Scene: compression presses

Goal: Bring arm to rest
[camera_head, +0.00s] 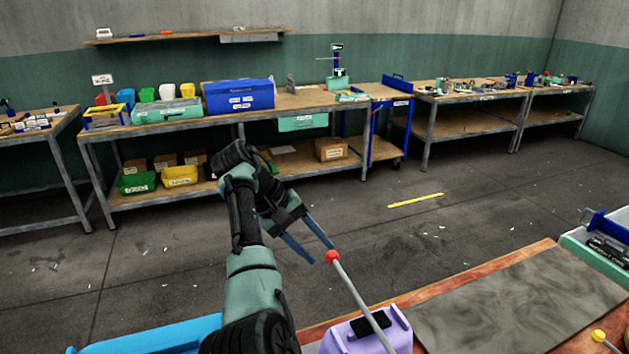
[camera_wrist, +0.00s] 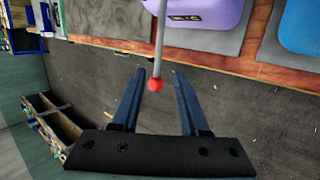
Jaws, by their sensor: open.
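My gripper (camera_head: 311,252) is raised over the floor just beyond the near bench's edge, with its two blue fingers apart. In the wrist view my gripper (camera_wrist: 157,73) is open. A red ball knob (camera_head: 332,256) on a grey lever shows close to the fingertips; in the wrist view the knob (camera_wrist: 155,85) appears between the fingers. Neither finger is seen closed on it. The lever rises from a purple press (camera_head: 398,331) on the near bench, which the wrist view also shows (camera_wrist: 208,14).
The near wooden bench (camera_head: 318,327) also carries a blue press (camera_head: 160,338) at left and a grey mat (camera_head: 520,300). A yellow-knobbed lever (camera_head: 598,336) stands at the lower right. Workbenches with bins line the far wall. The floor (camera_head: 400,240) between is mostly clear.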

